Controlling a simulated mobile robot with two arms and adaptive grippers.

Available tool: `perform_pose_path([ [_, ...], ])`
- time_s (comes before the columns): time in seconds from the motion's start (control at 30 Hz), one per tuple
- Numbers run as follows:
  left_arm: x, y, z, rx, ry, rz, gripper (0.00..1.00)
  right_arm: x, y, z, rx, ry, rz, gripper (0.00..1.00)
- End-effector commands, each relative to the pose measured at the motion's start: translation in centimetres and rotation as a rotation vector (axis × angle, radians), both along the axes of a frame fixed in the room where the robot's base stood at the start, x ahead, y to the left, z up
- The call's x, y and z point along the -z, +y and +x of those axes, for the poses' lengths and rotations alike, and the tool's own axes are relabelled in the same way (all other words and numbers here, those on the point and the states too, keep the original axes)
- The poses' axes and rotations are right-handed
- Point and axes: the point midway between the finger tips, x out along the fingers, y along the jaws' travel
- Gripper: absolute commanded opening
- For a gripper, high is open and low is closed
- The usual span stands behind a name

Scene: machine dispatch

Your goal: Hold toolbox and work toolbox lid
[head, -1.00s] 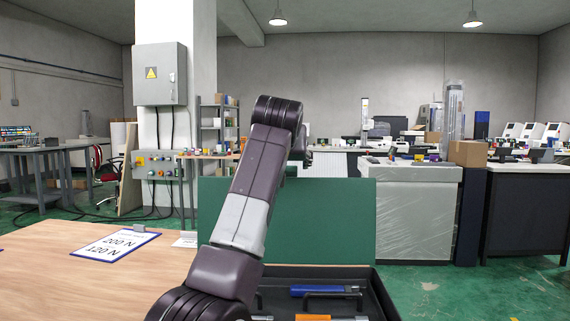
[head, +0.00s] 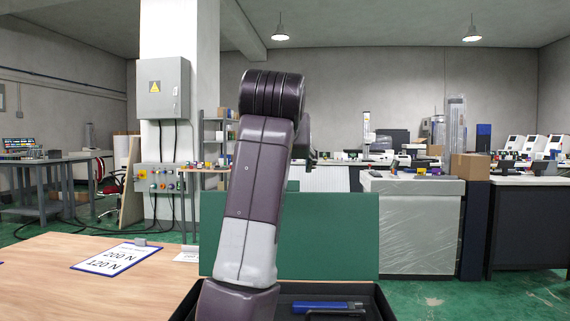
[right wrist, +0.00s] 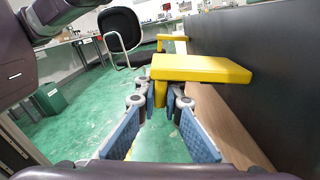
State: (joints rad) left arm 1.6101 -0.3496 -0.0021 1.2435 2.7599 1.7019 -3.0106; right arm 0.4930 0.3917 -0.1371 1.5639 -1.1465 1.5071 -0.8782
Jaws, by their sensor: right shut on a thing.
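The toolbox (head: 372,300) stands open on the table, low in the head view. Its lid (head: 330,235) is raised, green side towards me. A blue-handled tool (head: 322,306) lies inside. One of my arms crosses in front of the box and lid and hides part of both; its gripper cannot be made out. In the right wrist view, my right gripper (right wrist: 166,97) has its blue-padded fingers at a yellow handle-like part (right wrist: 200,69) beside a dark panel (right wrist: 265,75), and is shut on it. My left gripper is not seen.
The wooden table (head: 120,285) holds a clipboard (head: 115,260) with a printed sheet, left of the toolbox. A plastic-wrapped cabinet (head: 415,225) stands behind. The right wrist view shows a chair (right wrist: 122,32) beyond green floor.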

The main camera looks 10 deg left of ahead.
Motion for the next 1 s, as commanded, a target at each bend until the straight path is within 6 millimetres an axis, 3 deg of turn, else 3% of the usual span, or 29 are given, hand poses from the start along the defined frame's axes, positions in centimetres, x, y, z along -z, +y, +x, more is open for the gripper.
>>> perform_pose_path([
  [0.47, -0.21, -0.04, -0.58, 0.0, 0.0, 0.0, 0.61, 0.27, 0.08, -0.31, -0.011, 0.004, -0.005, 0.0],
  [0.5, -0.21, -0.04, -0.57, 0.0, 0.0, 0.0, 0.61, 0.28, 0.08, -0.32, -0.011, 0.004, -0.005, 0.12],
  [0.67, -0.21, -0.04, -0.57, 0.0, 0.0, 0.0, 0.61, 0.18, 0.06, -0.23, -0.007, 0.003, -0.003, 0.28],
  [1.0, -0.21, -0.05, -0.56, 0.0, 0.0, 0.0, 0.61, 0.08, -0.43, -0.05, -0.003, 0.001, -0.002, 0.28],
])
